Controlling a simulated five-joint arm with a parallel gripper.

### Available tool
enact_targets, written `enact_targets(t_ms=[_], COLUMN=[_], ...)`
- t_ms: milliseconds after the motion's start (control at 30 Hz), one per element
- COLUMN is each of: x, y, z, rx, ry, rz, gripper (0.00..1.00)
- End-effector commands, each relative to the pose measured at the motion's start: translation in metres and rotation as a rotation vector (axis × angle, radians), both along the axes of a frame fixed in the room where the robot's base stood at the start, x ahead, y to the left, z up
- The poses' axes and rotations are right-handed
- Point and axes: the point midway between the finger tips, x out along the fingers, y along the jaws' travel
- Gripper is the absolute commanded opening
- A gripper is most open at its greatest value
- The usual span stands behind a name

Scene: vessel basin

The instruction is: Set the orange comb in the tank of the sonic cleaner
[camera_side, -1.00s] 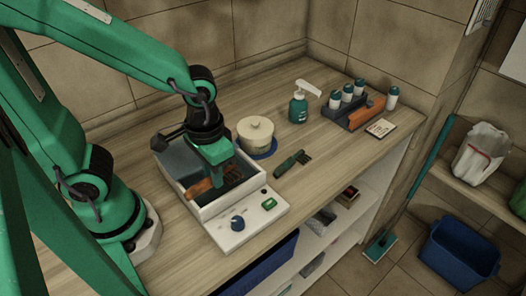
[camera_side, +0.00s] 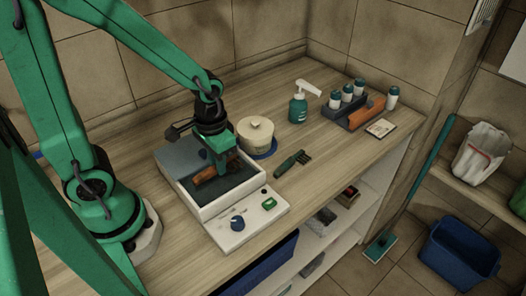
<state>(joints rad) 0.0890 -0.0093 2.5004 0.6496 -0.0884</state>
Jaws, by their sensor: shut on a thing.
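The orange comb (camera_side: 204,175) is in my gripper (camera_side: 221,164), at the tank of the sonic cleaner. My gripper is shut on it, and the fingers hide part of its middle. The sonic cleaner is a white box with an open, dark tank (camera_side: 205,211) and a front panel with a blue knob (camera_side: 237,223) and a green display (camera_side: 268,204). The comb shows within the tank's outline. I cannot tell whether it touches the tank floor.
A green comb-like tool (camera_side: 291,164) lies right of the cleaner. A lidded cream pot (camera_side: 256,134) on a blue saucer stands close behind it. A green pump bottle (camera_side: 298,108) and a rack (camera_side: 350,117) with white bottles stand farther back. The right counter stretch is mostly clear.

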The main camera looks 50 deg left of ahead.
Motion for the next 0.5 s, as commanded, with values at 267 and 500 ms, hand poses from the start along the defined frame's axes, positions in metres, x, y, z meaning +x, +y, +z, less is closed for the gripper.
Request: enact_targets(t_ms=[267, 500], x=[-0.001, -0.001], y=[0.0, 0.0], z=[-0.019, -0.037], rx=[0.0, 0.0], ry=[0.005, 0.003], rz=[0.0, 0.0], gripper=[0.0, 0.0])
